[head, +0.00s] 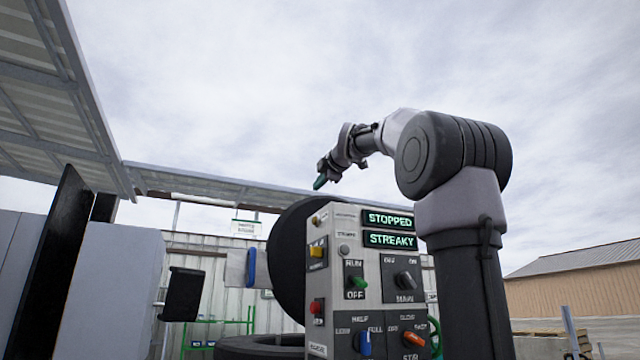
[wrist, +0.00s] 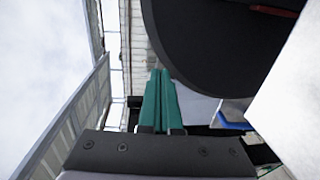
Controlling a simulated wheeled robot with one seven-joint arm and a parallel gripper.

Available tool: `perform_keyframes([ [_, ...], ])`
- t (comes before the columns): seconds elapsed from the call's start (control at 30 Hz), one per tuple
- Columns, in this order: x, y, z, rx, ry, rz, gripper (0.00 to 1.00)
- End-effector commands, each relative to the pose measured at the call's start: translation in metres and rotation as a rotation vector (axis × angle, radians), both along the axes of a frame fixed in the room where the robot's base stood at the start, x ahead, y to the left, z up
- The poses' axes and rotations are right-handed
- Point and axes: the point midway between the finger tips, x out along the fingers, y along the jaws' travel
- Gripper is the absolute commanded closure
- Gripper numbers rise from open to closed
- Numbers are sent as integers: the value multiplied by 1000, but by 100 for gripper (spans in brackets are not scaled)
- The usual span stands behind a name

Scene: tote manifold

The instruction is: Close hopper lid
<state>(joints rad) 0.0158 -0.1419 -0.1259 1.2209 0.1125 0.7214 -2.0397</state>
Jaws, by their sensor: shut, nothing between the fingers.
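A large round black lid (head: 287,262) stands raised and tilted up behind the control panel, which hides its right part. Below it the rim of a black round hopper (head: 258,346) shows at the bottom of the head view. My gripper (head: 320,182) is up in the air above and left of the panel, above the lid's top edge in the picture. Its green fingers (wrist: 160,78) are together with nothing between them. In the wrist view the lid (wrist: 215,40) fills the upper right, close beside the fingertips. I cannot tell whether they touch.
A grey control panel (head: 343,222) with lit signs STOPPED and STREAKY, knobs and switches stands in front of the lid. A blue handle (head: 251,267) on a grey plate is left of the lid. A black box-like part (head: 183,294) is further left. A canopy (head: 60,90) spans overhead at left.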

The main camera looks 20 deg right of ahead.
Motion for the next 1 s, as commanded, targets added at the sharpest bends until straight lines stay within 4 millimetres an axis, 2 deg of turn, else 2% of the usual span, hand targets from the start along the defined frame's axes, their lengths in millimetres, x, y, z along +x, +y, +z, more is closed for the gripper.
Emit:
perform_keyframes([
  [0.03, 14, 0, -3, 0, 3, -1, 100],
  [0.2, 50, 1, -6, 0, 3, -1, 100],
  [0.43, 84, 2, -10, 0, 1, -1, 100],
  [0.6, 94, 3, -10, 1, 0, -1, 100],
  [1.0, 96, 3, -11, 1, 1, -1, 100],
])
